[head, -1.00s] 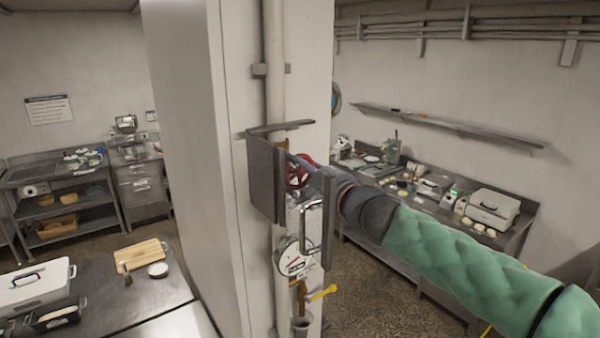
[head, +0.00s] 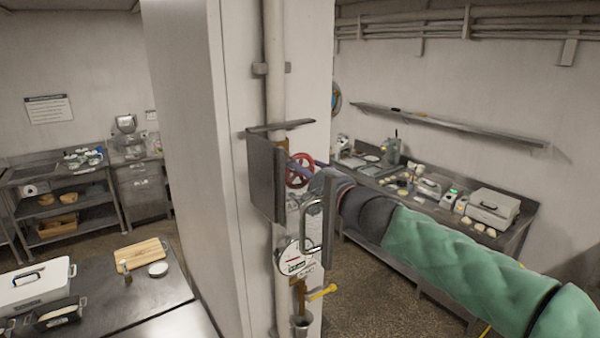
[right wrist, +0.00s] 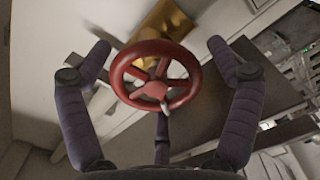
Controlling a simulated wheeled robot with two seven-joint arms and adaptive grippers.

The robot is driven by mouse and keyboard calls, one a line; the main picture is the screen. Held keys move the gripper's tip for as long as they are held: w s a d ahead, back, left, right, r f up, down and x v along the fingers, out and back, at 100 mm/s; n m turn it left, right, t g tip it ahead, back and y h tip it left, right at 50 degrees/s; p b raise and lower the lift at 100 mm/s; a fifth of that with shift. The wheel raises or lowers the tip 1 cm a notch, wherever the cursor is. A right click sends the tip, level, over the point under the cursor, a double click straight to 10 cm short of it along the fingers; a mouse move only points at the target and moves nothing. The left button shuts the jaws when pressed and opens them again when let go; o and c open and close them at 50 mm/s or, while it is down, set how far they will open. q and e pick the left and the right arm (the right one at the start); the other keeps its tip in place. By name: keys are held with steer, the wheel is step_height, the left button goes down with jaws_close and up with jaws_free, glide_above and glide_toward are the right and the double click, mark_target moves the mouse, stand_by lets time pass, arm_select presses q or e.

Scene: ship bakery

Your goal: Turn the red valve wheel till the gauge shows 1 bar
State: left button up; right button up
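The red valve wheel (head: 300,170) sits on the pipework at the pillar, beside a grey metal plate. In the right wrist view the wheel (right wrist: 155,76) is close in front of my palm, with a brass fitting behind it. In the head view my right gripper (head: 306,178) reaches the wheel from the right. The round white gauge (head: 295,258) is below the wheel; its reading is too small to tell. My left gripper is not in view.
Grey plates (head: 264,178) stand close left of and above the wheel. A metal loop handle (head: 312,225) and a yellow lever (head: 322,292) are below it. A counter with a cutting board (head: 142,252) is at left. A cluttered steel bench (head: 425,205) stands behind my arm.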

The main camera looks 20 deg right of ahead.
steer(key=shift+w+d+f, duration=0.1)
steer(key=shift+w+d, duration=0.1)
steer(key=shift+w, duration=0.05)
steer(key=v, duration=1.2)
stand_by(0.3)
